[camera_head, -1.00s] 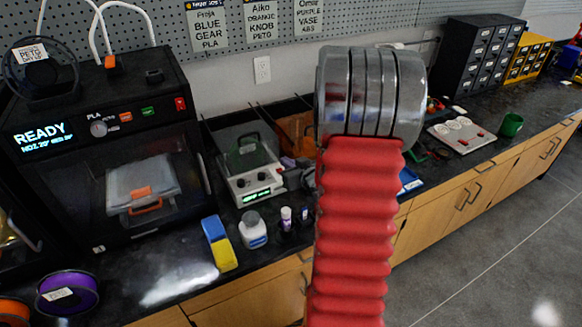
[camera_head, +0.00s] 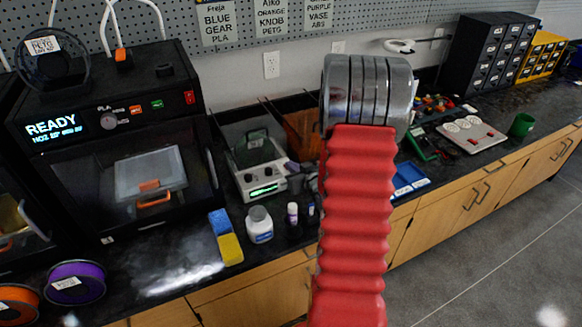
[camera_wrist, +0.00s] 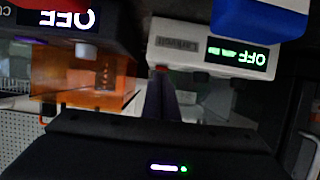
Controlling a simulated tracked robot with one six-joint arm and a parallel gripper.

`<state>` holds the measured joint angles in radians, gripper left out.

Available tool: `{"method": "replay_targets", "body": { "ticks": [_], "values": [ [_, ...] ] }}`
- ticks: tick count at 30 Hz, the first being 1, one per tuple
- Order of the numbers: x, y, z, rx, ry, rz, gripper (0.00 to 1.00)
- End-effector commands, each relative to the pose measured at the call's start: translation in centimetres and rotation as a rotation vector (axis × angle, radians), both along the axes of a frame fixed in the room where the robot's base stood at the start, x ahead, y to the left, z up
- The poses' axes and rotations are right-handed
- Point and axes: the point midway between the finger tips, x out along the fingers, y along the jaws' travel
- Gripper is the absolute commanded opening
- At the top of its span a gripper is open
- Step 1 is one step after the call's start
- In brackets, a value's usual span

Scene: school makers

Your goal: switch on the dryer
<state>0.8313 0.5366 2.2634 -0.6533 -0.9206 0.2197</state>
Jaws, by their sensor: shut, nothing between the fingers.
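The likely dryer is a pale box (camera_head: 262,178) with a dark see-through lid, two dark knobs and a lit green display, on the black bench left of my arm in the head view. In the wrist view, which is upside down, a pale box (camera_wrist: 185,45) has a green display (camera_wrist: 237,53) reading OFF. A small red spot (camera_wrist: 161,68) shows at its edge. My gripper (camera_wrist: 162,78) appears there as a narrow dark shape pointing at that box, fingers together and empty. I cannot tell whether the tips touch it. My arm hides the gripper in the head view.
An orange see-through box (camera_head: 303,135) stands right of the dryer; its dark neighbour in the wrist view (camera_wrist: 65,20) also reads OFF. A black printer (camera_head: 120,150) reading READY stands left.

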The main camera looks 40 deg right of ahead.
Motion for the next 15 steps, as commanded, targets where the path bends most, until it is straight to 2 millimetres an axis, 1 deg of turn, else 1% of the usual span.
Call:
{"method": "replay_targets", "body": {
  "ticks": [3, 15],
  "values": [
    [-0.16, 0.04, -0.58, 0.001, 0.002, 0.0, 0.0],
    [-0.12, 0.03, -0.04, 0.0, 0.001, 0.0, 0.0]
  ]
}}
